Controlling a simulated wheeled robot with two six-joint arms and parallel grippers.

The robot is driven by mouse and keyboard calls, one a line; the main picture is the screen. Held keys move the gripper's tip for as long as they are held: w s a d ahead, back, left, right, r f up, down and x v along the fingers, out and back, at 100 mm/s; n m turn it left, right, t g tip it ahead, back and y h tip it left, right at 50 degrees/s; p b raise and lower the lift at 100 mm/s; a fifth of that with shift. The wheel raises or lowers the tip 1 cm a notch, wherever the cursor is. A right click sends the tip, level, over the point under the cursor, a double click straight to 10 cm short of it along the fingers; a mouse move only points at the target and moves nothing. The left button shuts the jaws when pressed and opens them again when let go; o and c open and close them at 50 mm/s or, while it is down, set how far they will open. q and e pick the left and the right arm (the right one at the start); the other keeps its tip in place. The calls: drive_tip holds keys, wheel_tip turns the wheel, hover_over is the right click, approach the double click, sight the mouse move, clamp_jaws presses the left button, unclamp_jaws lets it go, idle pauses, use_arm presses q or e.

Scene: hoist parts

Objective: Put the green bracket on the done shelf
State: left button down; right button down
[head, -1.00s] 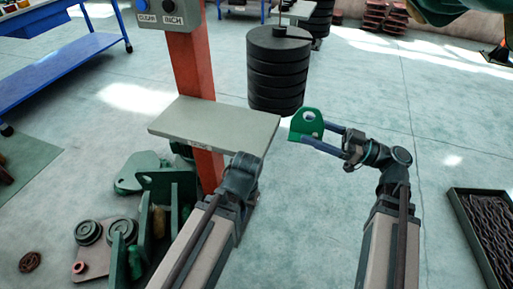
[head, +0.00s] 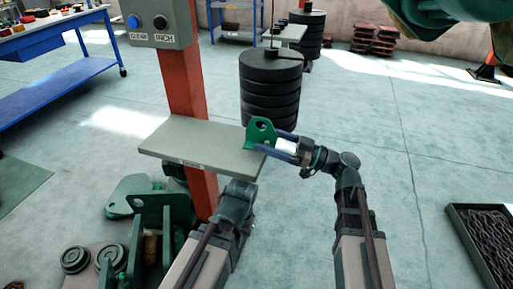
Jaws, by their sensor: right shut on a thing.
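The green bracket (head: 262,131), an upright plate with a round hole, is at the right end of a flat grey shelf (head: 190,143) on an orange post. My right gripper (head: 270,147) is shut on the bracket's lower part, reaching in from the right. The bracket overlaps the shelf's back right corner in the picture; I cannot tell whether it touches the shelf. The shelf's front edge has a small label too small to read. My left arm rises below the shelf, and its gripper does not show.
A control box (head: 160,22) with buttons sits on the orange post (head: 185,80). A stack of black discs (head: 270,90) hangs behind the shelf. Green parts (head: 150,215) lie at the lower left. A chain tray (head: 462,225) is at the right. A blue bench (head: 60,75) is at the left.

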sight(257, 136)
drive_tip(key=shift+w+a+f, duration=0.1)
drive_tip(key=shift+w+a, duration=0.4)
drive_tip(key=shift+a, duration=0.25)
drive_tip(key=shift+w+a, duration=0.45)
drive_tip(key=shift+a, duration=0.3)
drive_tip(key=shift+f, duration=0.15)
wheel_tip(257, 136, down, 3)
drive_tip(key=b, duration=0.3)
drive_tip(key=shift+f+b, duration=0.15)
drive_tip(key=shift+b, duration=0.25)
drive_tip(key=shift+f, duration=0.15)
unclamp_jaws()
